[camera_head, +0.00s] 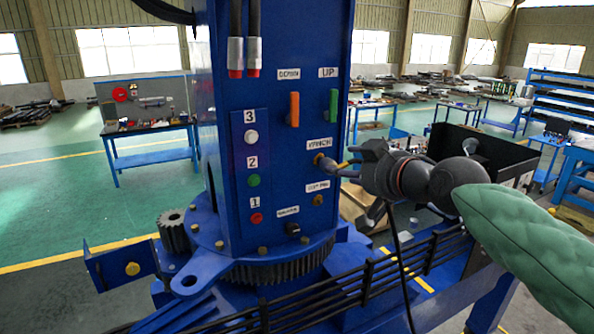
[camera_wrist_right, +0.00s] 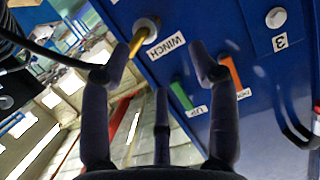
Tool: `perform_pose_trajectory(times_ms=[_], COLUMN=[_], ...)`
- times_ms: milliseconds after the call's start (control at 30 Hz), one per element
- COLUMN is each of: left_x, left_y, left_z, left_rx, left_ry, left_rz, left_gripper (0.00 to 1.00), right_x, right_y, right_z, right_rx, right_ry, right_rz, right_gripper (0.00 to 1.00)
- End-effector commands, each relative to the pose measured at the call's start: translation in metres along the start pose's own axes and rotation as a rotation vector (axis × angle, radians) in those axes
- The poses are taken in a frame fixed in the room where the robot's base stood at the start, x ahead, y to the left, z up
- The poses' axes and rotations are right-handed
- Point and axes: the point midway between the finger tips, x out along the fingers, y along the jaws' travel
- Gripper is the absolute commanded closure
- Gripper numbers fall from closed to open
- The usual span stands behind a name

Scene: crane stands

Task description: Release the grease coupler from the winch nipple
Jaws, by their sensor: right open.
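The winch nipple (camera_head: 319,159) is on the blue column beside the WINCH label (camera_head: 320,145). It also shows in the right wrist view as a pale round fitting (camera_wrist_right: 147,30). A brass-coloured piece, which looks like the grease coupler (camera_wrist_right: 136,41), sticks out from it; its far end is hidden behind a finger. In the head view the coupler (camera_head: 343,165) shows as a small yellow bit near the fingers. My right gripper (camera_head: 347,169) is open in front of the nipple. In the wrist view its fingers (camera_wrist_right: 160,65) are spread, with the coupler by the left fingertip; contact is unclear.
A black hose (camera_wrist_right: 50,55) runs in from the left toward the coupler. The column (camera_head: 272,210) carries orange (camera_head: 294,108) and green (camera_head: 333,107) levers and several buttons. A black railing (camera_head: 350,285) crosses below my right arm. An open black box (camera_head: 480,145) stands behind it.

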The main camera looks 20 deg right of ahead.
Motion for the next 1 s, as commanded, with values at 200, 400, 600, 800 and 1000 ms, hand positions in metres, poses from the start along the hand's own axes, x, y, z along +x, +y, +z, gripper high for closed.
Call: perform_pose_trajectory(times_ms=[200, 400, 600, 800, 1000], left_x=[-0.002, -0.009, -0.016, -0.022, -0.024], left_y=[0.001, 0.004, 0.006, 0.008, 0.009], left_z=[0.001, 0.001, 0.001, 0.001, 0.002], left_rx=[0.002, 0.002, 0.001, 0.001, 0.001], left_ry=[-0.002, -0.002, -0.001, -0.001, -0.001], left_rz=[0.000, 0.000, 0.000, 0.000, 0.000], left_gripper=[0.60, 0.60, 0.60, 0.60, 0.60], right_x=[0.000, 0.028, 0.061, 0.087, 0.099], right_y=[0.016, 0.016, 0.017, 0.018, 0.018], right_z=[0.004, 0.005, 0.005, 0.006, 0.007], right_rx=[-0.026, -0.025, -0.025, -0.024, -0.024], right_ry=[-0.035, -0.036, -0.035, -0.032, -0.031], right_rz=[0.034, 0.032, 0.032, 0.032, 0.033], right_gripper=[0.39, 0.39, 0.39, 0.39, 0.39])
